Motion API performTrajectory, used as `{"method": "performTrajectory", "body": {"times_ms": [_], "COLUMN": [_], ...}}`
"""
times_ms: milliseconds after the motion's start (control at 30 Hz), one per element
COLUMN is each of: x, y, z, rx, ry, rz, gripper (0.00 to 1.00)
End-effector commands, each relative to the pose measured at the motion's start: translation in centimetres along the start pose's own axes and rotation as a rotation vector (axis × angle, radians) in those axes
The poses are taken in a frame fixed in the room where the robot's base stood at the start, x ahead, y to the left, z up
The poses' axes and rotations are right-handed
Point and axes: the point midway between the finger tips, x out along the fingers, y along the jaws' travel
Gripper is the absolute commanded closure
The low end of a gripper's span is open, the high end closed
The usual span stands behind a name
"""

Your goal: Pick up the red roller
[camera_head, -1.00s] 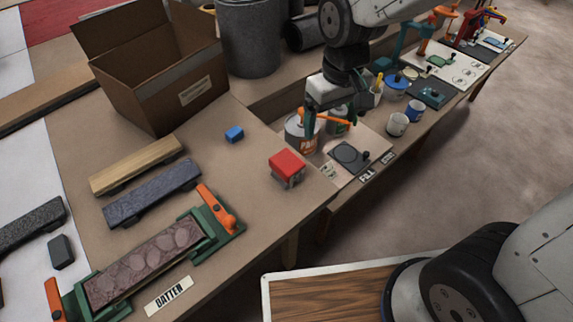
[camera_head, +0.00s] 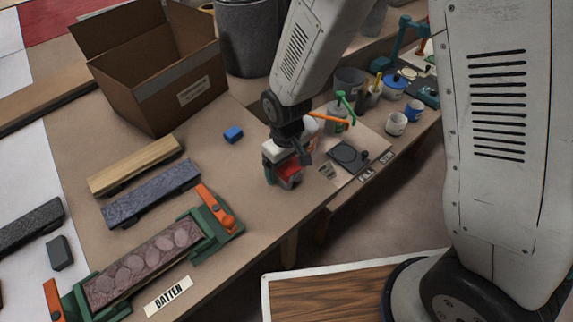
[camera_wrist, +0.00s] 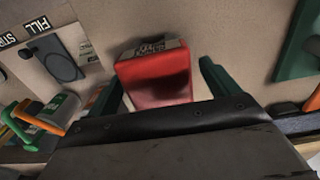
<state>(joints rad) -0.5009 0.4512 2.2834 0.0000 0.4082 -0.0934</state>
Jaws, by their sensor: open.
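A red boxy block (camera_head: 290,172) with a grey lower part stands on the bench near its front edge, partly hidden by my gripper. In the wrist view the red block (camera_wrist: 158,80) shows a printed label on its far side. My gripper (camera_head: 284,166) is low over the block; its green fingers stand open on either side of it in the wrist view (camera_wrist: 160,88), with gaps visible. I cannot make out a roller shape on the block. Tools with an orange handle (camera_head: 328,118) and a green handle (camera_head: 344,102) lie by the paint cans, their heads unclear.
A blue block (camera_head: 233,134) and an open cardboard box (camera_head: 165,90) are behind and left. A green clamp frame (camera_head: 205,240) with orange handles holds a batten at the front left. A paint can (camera_wrist: 60,108) and a dark plate (camera_head: 349,155) stand to the right.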

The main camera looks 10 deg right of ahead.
Motion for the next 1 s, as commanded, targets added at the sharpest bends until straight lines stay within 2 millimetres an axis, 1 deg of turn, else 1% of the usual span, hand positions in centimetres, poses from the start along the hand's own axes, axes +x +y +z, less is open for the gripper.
{"method": "performTrajectory", "body": {"times_ms": [33,100,333,367,400,467,500,533,567,600,833,900,933,967,1000], "x": [0.6,1.0,1.1,1.1,1.1,1.1,1.1,1.1,1.1,1.1,1.0,0.8,0.6,0.3,-0.1], "y": [0.0,0.0,0.0,0.0,0.0,0.0,0.0,0.0,0.0,0.0,0.0,0.0,0.0,0.1,0.1], "z": [0.0,0.0,0.0,0.0,0.0,0.0,0.0,0.0,0.0,-0.1,-0.1,-0.1,-0.1,-0.1,-0.1], "rx": [0.000,0.000,0.000,0.000,0.000,0.000,0.000,0.000,0.000,0.000,0.000,0.001,0.001,0.001,0.001], "ry": [-0.001,-0.001,0.002,0.001,0.001,0.001,0.001,0.001,0.001,0.002,0.002,0.003,0.003,0.004,0.005], "rz": [0.000,0.000,0.000,0.000,0.000,0.000,0.000,0.000,0.000,0.000,0.000,0.000,0.000,0.000,0.000], "gripper": [0.13,0.13,0.13,0.18,0.30,0.46,0.57,0.66,0.74,0.80,0.80,0.92,0.93,1.00,1.00]}}
